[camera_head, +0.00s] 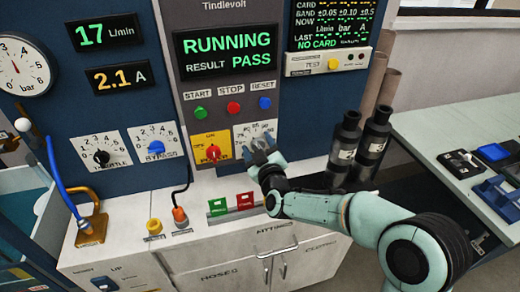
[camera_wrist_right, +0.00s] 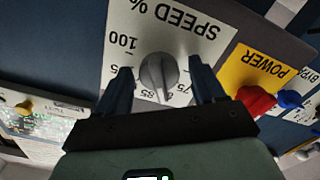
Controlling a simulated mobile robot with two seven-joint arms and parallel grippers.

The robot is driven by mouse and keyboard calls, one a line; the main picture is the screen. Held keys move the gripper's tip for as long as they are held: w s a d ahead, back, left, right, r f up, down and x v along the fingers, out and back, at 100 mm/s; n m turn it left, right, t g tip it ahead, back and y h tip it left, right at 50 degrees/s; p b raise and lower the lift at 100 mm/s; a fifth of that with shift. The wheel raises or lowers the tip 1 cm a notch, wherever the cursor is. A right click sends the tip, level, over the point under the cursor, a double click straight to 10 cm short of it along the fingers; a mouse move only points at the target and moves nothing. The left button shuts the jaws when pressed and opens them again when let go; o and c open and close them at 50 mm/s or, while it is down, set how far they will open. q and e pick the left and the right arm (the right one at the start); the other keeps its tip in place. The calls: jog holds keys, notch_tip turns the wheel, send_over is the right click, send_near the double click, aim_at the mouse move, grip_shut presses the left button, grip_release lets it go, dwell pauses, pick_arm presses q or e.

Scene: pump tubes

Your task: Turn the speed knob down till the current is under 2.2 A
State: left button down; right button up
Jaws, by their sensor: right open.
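The grey speed knob (camera_wrist_right: 157,74) sits on a white dial plate marked SPEED % (camera_wrist_right: 180,25), upside down in the right wrist view. Its ridge runs towards the lower numbers near 85; the exact setting is unclear. My right gripper (camera_wrist_right: 161,70) is open, one finger on each side of the knob, with small gaps visible. In the head view my right gripper (camera_head: 260,150) covers most of the knob, and the plate (camera_head: 243,132) shows around it. The current display (camera_head: 121,77) reads 2.1 A. My left gripper is out of view.
The yellow power switch plate with its red knob (camera_head: 213,152) is close beside the speed plate. Start, stop and reset buttons (camera_head: 234,107) are above. The flow display (camera_head: 104,32) reads 17 L/min; the screen (camera_head: 227,50) reads RUNNING, RESULT PASS. Dark cylinders (camera_head: 344,143) stand right.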

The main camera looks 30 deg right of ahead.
pick_arm(q)
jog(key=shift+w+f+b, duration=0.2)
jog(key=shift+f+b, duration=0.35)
jog(key=shift+b, duration=0.15)
pick_arm(e)
jog(key=v, duration=1.3)
jog(key=shift+s, duration=0.25)
jog(key=shift+f, duration=0.1)
